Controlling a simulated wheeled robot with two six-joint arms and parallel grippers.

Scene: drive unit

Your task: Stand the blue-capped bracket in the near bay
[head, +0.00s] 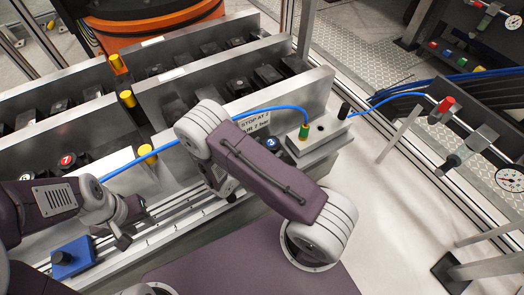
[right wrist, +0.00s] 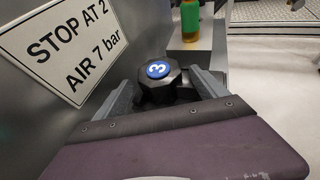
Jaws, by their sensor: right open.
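The blue-capped bracket (right wrist: 158,72) is black, with a blue cap marked 3. In the right wrist view it stands between the fingers of my right gripper (right wrist: 163,82), which is open, with a finger on either side. Whether either finger touches it is unclear, and its lower part is hidden. In the head view its cap (head: 272,143) shows below the sign, partly behind my right arm, which hides the right gripper's fingers. My left gripper (head: 122,232) hangs over the metal rails (head: 165,210) at the left; its opening is unclear. The near bay's floor is largely covered by my arms.
A metal wall bears a "STOP AT 2, AIR 7 bar" sign (right wrist: 65,45) close beside my right gripper. A blue hose (head: 270,108) runs above to a green fitting (head: 304,131) on a metal block. A red cap (head: 67,160) and blue box (head: 72,258) are left.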

